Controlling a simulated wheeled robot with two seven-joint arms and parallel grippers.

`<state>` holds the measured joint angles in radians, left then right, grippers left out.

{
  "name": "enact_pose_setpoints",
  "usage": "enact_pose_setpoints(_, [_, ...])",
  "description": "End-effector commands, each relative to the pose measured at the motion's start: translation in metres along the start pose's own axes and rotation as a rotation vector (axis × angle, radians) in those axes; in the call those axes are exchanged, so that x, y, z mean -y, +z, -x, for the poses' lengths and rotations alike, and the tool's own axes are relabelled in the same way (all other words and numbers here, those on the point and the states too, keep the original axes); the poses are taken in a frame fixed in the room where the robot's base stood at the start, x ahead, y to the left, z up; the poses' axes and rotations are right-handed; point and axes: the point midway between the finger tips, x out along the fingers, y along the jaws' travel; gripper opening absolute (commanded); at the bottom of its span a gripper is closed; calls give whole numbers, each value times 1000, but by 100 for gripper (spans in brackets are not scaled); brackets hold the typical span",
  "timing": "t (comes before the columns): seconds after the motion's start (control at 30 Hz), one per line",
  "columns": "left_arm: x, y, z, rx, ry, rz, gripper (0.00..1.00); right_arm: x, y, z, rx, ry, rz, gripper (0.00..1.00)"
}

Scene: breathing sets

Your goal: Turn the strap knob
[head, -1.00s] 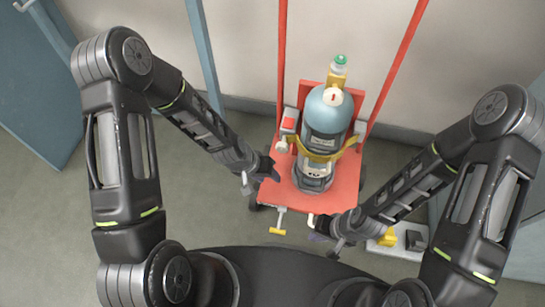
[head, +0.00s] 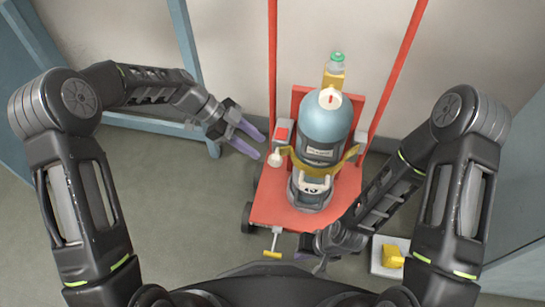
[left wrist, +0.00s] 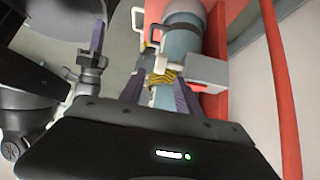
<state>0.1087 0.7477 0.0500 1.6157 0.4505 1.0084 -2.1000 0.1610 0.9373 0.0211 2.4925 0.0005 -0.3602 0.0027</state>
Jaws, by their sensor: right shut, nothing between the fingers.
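The blue gas cylinder (head: 327,122) stands upright on the red cart (head: 270,205), with a yellow strap (head: 345,160) around it. The pale strap knob (head: 276,158) is at the strap's left end, below a grey box with a red top (head: 282,134). My left gripper (head: 249,140) is open, its purple fingers pointing at the knob from the left. In the left wrist view the knob (left wrist: 160,63) and the strap (left wrist: 163,78) show just beyond and between the open fingers; contact cannot be told. My right gripper (head: 303,256) is shut and empty, low at the cart's front.
A T-handle with a yellow grip (head: 272,253) sticks out at the cart's front. A pale block with a yellow part (head: 392,257) lies on the floor at the right. Red cart rails (head: 400,70) rise behind the cylinder. Floor at the left is clear.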

Motion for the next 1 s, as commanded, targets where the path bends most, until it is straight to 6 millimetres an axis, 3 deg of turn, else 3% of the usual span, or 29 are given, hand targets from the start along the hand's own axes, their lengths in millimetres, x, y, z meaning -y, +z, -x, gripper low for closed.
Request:
enact_pose_setpoints(0.27, [0,1,-6,0,1,3,40,-1,0,-1,0,0,0,0])
enact_pose_setpoints(0.7, [-1,1,-67,1,3,3,40,-7,-3,-11,-8,4,-4,0])
enact_pose_setpoints(1.0, [0,1,-79,1,0,4,40,-8,-4,-12,-10,5,-5,0])
